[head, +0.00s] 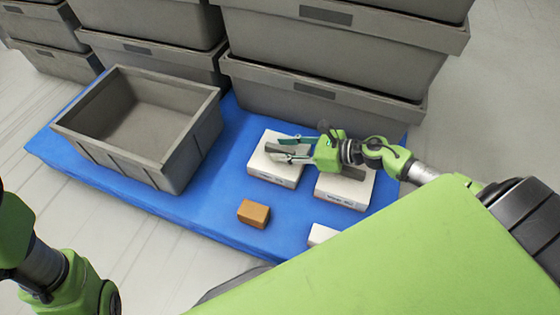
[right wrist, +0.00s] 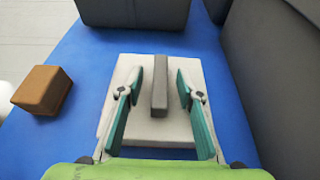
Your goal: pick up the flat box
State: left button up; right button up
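A white flat box (head: 262,166) with a grey raised bar on top lies on the blue surface. It also shows in the right wrist view (right wrist: 150,128), with its grey bar (right wrist: 160,85) upright in the middle. My right gripper (head: 284,148) is over this box. In the right wrist view my right gripper (right wrist: 157,92) is open, with one teal finger on each side of the bar and a gap at both sides. The fingers hide parts of the box top. My left arm shows at the lower left of the head view, but its gripper is out of view.
A second white box (head: 340,193) lies under my right wrist; a third (head: 320,235) is partly hidden by my body. A brown box (head: 253,213) sits nearer me. An empty grey crate (head: 190,140) stands left, with stacked crates (head: 330,95) behind. Blue surface (head: 205,205) between is clear.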

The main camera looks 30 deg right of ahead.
jog(key=shift+w+a+f, duration=0.2)
jog(key=shift+w+a, duration=0.05)
jog(key=shift+w, duration=0.1)
grip_shut()
jog(key=shift+r, duration=0.1)
jog(key=shift+r, duration=0.15)
